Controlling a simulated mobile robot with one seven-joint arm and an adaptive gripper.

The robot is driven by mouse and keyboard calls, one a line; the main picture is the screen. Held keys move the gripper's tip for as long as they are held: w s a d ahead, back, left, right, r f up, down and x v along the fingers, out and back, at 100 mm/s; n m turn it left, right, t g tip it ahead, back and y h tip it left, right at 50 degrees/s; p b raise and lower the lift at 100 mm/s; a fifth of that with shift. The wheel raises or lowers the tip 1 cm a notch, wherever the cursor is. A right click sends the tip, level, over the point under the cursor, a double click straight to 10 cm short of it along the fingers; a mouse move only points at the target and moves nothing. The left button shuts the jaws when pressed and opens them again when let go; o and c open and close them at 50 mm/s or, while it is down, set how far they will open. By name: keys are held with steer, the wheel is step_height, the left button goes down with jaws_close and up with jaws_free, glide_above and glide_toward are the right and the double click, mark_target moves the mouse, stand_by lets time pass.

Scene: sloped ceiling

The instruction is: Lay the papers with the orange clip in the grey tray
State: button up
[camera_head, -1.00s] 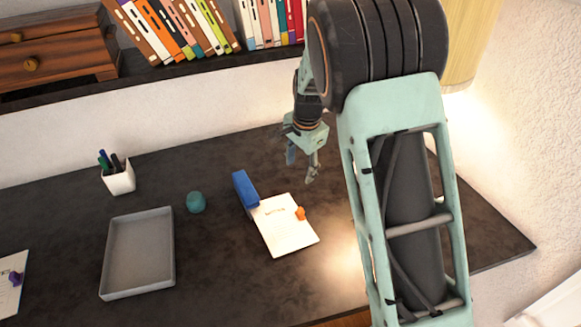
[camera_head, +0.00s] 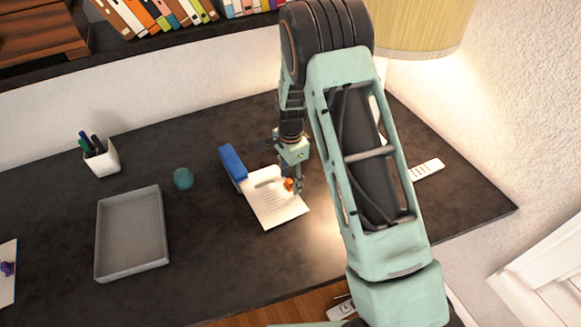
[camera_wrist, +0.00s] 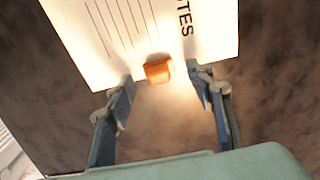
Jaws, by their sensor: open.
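The papers (camera_head: 275,205) lie on the dark desk, right of the grey tray, and the orange clip (camera_head: 289,184) grips their right edge. In the wrist view the papers (camera_wrist: 190,30) show printed lines and the letters "TES", with the orange clip (camera_wrist: 158,69) at the near edge. My gripper (camera_head: 296,186) is low over the clip. In the wrist view my gripper (camera_wrist: 162,82) is open, one finger on each side of the clip and apart from it. The empty grey tray (camera_head: 162,225) lies at the left of the desk.
A blue block-like object (camera_head: 232,164) stands against the papers' upper left corner. A small teal object (camera_head: 183,178) and a white pen cup (camera_head: 103,160) are behind the tray. Another sheet with a purple clip (camera_head: 7,268) is at the far left. A white remote-like object (camera_head: 427,169) lies right.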

mark_target(302, 202)
steer(key=shift+f, duration=0.65)
steer(key=c, duration=1.3)
steer(key=shift+s+d, duration=0.55)
steer(key=shift+s, duration=0.5)
steer(key=shift+s+d, duration=0.55)
steer(key=shift+s, duration=0.55)
steer(key=shift+s+d, duration=0.55)
steer(key=shift+s, duration=0.5)
steer(key=o, duration=1.3)
steer(key=shift+w, duration=0.1)
